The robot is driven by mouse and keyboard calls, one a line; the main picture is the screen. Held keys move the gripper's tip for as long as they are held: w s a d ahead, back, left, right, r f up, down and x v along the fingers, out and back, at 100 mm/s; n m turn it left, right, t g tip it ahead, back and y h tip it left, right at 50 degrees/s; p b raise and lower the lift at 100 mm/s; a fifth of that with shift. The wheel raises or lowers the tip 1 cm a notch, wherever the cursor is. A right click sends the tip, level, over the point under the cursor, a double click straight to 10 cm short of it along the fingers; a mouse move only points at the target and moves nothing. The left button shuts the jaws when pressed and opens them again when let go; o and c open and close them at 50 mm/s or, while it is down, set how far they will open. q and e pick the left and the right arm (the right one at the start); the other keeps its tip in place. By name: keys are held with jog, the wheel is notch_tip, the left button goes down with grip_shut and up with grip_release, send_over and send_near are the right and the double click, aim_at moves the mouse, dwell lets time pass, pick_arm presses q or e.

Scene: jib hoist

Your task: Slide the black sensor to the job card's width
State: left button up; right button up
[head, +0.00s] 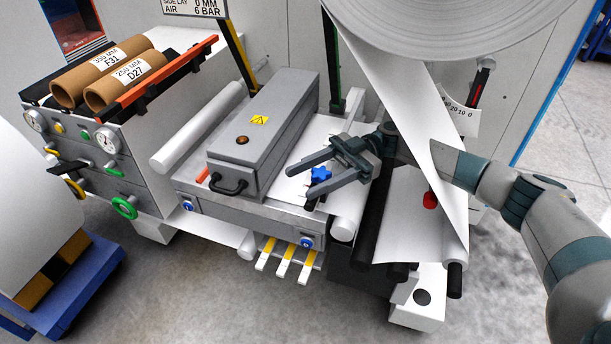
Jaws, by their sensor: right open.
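A blue star knob (320,174) sits between the fingers of my right gripper (301,181), near the right end of the grey machine bed. The gripper is open, with its fingers pointing left, one behind the knob and one in front. I cannot tell whether either finger touches it. A small black part (311,194), probably the black sensor, shows just below the knob, partly hidden by the front finger. The job card (195,7) is cut off at the top edge. Its visible lines read side lay 0 mm and air 6 bar; no width shows. My left gripper is out of view.
A long grey box (262,135) with a black handle stands left of the gripper. A white web (410,110) hangs from a large roll (440,25) close to my right arm. Two brown cores (120,82) lie on a rack at left.

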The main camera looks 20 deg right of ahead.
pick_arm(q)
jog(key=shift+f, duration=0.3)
pick_arm(e)
jog(key=shift+s+a, duration=0.2)
jog(key=shift+a, duration=0.3)
jog(key=c, duration=1.1)
jog(key=shift+o, duration=0.3)
